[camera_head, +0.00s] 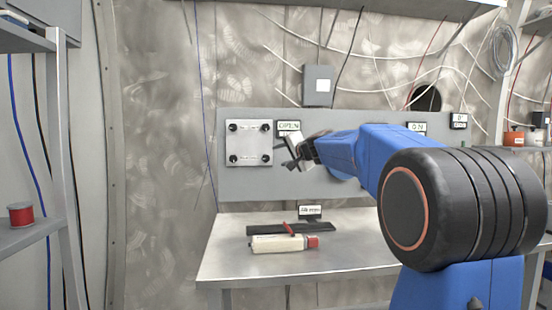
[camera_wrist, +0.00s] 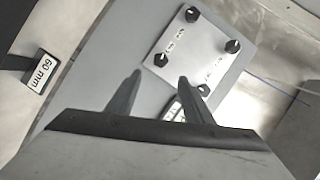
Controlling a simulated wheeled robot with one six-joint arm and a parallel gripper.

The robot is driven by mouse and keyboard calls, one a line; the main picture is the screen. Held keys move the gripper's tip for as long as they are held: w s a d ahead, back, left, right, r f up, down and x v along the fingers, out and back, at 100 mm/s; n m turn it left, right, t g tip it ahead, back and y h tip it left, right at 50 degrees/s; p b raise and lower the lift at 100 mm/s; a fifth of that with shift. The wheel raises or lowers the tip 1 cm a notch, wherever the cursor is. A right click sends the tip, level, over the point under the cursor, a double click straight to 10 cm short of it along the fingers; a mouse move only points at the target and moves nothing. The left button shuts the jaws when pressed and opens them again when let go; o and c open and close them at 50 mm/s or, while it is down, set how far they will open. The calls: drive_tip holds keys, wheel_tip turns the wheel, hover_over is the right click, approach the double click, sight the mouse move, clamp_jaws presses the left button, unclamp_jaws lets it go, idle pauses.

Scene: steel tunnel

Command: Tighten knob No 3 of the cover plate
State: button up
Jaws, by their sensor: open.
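The cover plate (camera_head: 249,156) is a pale square plate on the grey wall panel, with a black knob near each corner. In the wrist view the plate (camera_wrist: 183,42) appears tilted, with small labels beside the knobs that I cannot read, so I cannot tell which is knob No 3. My gripper (camera_head: 287,157) is just right of the plate in the head view. In the wrist view my gripper (camera_wrist: 160,77) is open and empty, its fingers apart. One fingertip shows close to the lowest knob (camera_wrist: 204,90) in the picture; contact cannot be told.
An OPEN sign (camera_head: 289,126) is on the panel just right of the plate. Below stands a table (camera_head: 235,270) with a cream and red tube (camera_head: 277,243) and a dark flat item (camera_head: 262,230). A 60 mm label (camera_wrist: 42,71) shows in the wrist view.

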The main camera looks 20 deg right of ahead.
drive_tip(key=s, duration=0.3)
drive_tip(key=s+r, duration=0.1)
drive_tip(key=s, duration=0.1)
drive_tip(key=shift+s+d, duration=0.1)
drive_tip(key=shift+s, duration=0.2)
drive_tip(key=s+a+f+n+g+y, duration=0.2)
drive_tip(key=s+a+f+n+g, duration=0.45)
drive_tip(key=s+a+f, duration=1.25)
drive_tip(key=s+f+n+g+h, duration=0.1)
drive_tip(key=s+f+n+g, duration=0.1)
drive_tip(key=s+f, duration=0.9)
drive_tip(key=s+d+f+n+g+h, duration=0.1)
drive_tip(key=s+f+n, duration=0.3)
drive_tip(key=s+f, duration=0.7)
drive_tip(key=s+g, duration=0.1)
drive_tip(key=s, duration=0.4)
drive_tip(key=shift+s+d+g+h, duration=0.25)
drive_tip(key=shift+d+g+h, duration=0.05)
drive_tip(key=shift+g, duration=0.05)
drive_tip(key=shift+r, duration=0.15)
